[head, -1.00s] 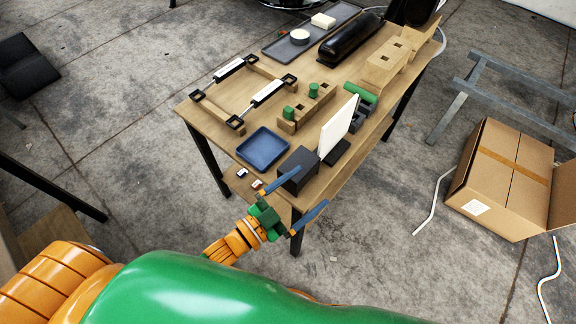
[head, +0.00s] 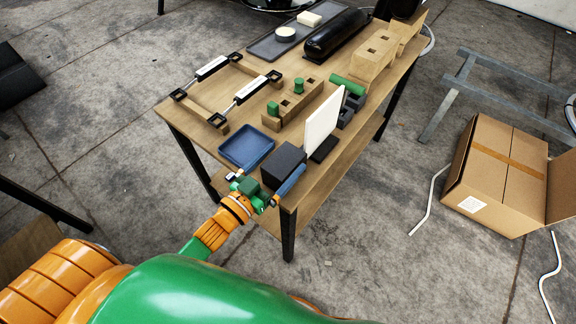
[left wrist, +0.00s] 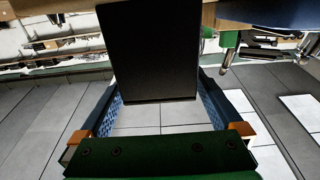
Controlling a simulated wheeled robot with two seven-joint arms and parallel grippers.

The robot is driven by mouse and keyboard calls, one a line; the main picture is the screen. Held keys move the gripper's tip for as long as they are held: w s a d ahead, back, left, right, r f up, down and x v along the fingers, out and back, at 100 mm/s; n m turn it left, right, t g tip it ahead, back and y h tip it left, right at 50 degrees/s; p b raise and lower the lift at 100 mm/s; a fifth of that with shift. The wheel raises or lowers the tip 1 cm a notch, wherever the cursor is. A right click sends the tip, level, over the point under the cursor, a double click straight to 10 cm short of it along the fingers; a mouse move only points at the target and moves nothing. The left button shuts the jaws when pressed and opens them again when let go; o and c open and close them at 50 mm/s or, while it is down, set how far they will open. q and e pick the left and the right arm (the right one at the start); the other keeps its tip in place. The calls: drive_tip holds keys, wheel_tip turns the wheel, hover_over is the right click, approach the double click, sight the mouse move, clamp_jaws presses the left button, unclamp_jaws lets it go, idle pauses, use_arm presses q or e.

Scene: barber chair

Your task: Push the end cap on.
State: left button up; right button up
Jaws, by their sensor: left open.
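My left gripper (head: 264,186) is open at the table's near corner, its blue fingers spread beside a black box (head: 284,160). In the left wrist view the dark box (left wrist: 150,50) stands between the two fingers, with gaps visible at the lower sides; I cannot tell whether they touch it. Two green plugs, one nearer (head: 273,108) and one farther (head: 299,85), stand at a wooden block (head: 285,117). A green cylinder (head: 348,85) lies behind it. Which part is the end cap is not clear. My right gripper is out of view.
A blue tray (head: 246,160) lies left of the black box, and a white upright panel (head: 323,122) stands behind it. A wooden frame with two black-ended rods (head: 251,89) is farther left.

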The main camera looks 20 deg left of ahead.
sight(292, 152)
use_arm(q)
drive_tip(key=x, duration=0.4)
drive_tip(key=shift+w+f, duration=0.15)
drive_tip(key=shift+w, duration=0.05)
drive_tip(key=c, duration=1.4)
drive_tip(key=shift+o, duration=0.2)
